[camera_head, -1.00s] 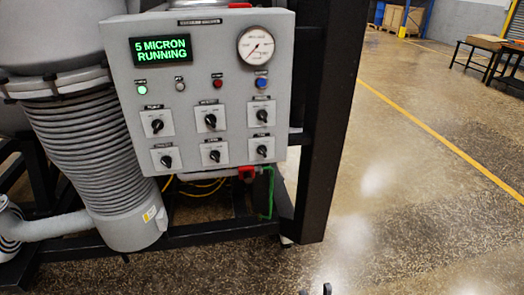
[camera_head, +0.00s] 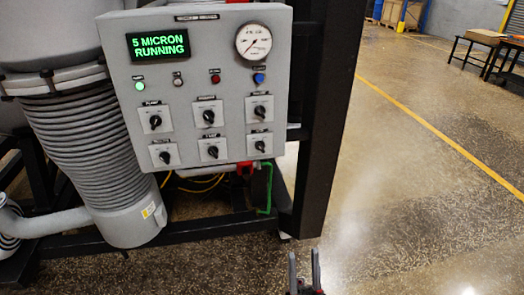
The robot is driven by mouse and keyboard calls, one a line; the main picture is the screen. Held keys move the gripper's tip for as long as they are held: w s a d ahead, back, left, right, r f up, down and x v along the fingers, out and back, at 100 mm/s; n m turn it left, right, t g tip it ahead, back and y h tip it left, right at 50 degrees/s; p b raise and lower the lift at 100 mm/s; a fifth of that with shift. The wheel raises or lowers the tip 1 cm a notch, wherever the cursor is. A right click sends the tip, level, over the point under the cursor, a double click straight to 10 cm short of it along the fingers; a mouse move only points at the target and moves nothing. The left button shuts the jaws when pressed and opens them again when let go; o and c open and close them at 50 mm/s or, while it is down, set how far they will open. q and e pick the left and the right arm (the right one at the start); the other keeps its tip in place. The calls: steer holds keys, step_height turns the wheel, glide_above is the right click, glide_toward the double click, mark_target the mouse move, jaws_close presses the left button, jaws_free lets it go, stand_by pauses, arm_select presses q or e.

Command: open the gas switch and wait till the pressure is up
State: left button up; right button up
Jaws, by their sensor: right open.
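The grey control panel (camera_head: 200,90) fills the upper middle. Its display (camera_head: 159,45) reads "5 MICRON RUNNING" in green. My right gripper (camera_head: 304,253) is at the bottom, below and right of the panel, open, empty and touching nothing. My left gripper is not in view.
A black frame post (camera_head: 324,120) stands right of the panel. A grey bellows hose (camera_head: 85,150) is on the left. A red valve handle (camera_head: 246,168) and green tube (camera_head: 268,190) hang under the panel. The floor at right is clear up to a dark table (camera_head: 480,50).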

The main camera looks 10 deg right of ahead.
steer(key=w+r+g+h, duration=0.35)
steer(key=w+g, duration=0.25)
steer(key=w, duration=0.9)
steer(key=n+g+p, duration=0.2)
steer(key=g, duration=0.6)
glide_toward(261, 149)
steer(key=shift+h, duration=0.45)
steer(key=w+p, duration=0.2)
steer(key=w, duration=0.2)
steer(key=w+p, duration=0.2)
steer(key=w, duration=0.2)
steer(key=shift+w+a+f, duration=0.15)
steer(key=shift+w+a, duration=0.05)
steer(key=shift+w, duration=0.05)
jaws_close()
